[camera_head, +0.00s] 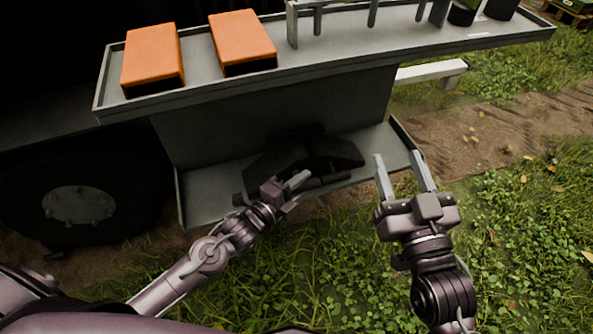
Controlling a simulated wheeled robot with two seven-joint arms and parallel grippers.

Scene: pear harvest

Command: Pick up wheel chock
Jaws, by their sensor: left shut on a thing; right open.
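A dark wheel chock (338,151) sits on the lower grey shelf (206,194) of the vehicle, in deep shadow, so its outline is hard to make out. My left gripper (298,181) reaches in from the left to the chock's near side and is shut on it. The grip itself is partly hidden by the gripper and the dark shading. My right gripper (398,160) is open and empty, with its two fingers pointing up at the shelf's right end, to the right of the chock.
Above is a grey upper shelf (200,65) with two orange blocks (152,54), a grey rack (330,5) and dark cylinders (462,14). A large black wheel (120,175) stands at the left. A pale bar (430,72) juts out at the right. Grass and a dirt track lie open at right.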

